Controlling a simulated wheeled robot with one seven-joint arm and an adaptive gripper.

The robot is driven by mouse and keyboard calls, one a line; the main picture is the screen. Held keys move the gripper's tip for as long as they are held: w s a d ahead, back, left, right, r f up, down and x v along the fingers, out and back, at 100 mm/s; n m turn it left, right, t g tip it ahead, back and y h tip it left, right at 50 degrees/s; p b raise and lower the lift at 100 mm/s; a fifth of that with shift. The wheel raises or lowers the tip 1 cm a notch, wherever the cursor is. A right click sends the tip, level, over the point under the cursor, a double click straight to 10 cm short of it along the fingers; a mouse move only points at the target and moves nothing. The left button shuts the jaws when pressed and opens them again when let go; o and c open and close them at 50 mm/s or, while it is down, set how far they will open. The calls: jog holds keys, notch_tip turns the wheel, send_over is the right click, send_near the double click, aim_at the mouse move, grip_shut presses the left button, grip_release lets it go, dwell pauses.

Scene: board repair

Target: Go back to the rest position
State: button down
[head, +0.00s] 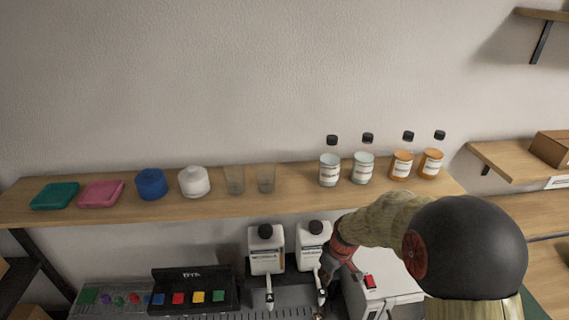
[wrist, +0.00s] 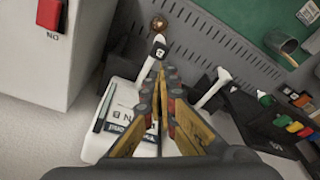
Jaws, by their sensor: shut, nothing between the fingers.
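My gripper (wrist: 166,72) is shut and empty in the wrist view, with its yellow and grey fingers together. Its tips show over a white bottle (wrist: 120,95) and close to a white nozzle with a black mark (wrist: 156,50). I cannot tell whether they touch. In the head view my arm reaches in from the right. The wrist is bent down beside the right-hand white dispenser bottle (head: 309,258), and the fingers are mostly hidden or dark there. A second white dispenser bottle (head: 266,258) stands to its left.
A white box with a red switch (head: 370,282) stands close to the right of my wrist. A wooden shelf (head: 290,205) above holds trays, jars, cups and labelled bottles (head: 329,172). A black rack with coloured blocks (head: 190,290) sits at the lower left. The wall area above the shelf is clear.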

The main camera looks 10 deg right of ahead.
jog(key=shift+s+m, duration=0.25)
jog(key=shift+m, duration=0.15)
jog(key=s+r+m+t+b, duration=0.1)
jog(key=s+r+b, duration=0.3)
jog(key=s, duration=0.4)
jog(key=s+r+m+t+b, duration=0.1)
jog(key=s+r+b, duration=0.3)
jog(key=s, duration=0.4)
jog(key=s+r+m+t+h+b, duration=0.1)
jog(key=s+r+m+b, duration=0.2)
jog(key=s+r+b, duration=0.2)
jog(key=s+b, duration=0.1)
jog(key=s, duration=0.1)
jog(key=shift+s+t, duration=0.3)
jog(key=shift+s, duration=0.1)
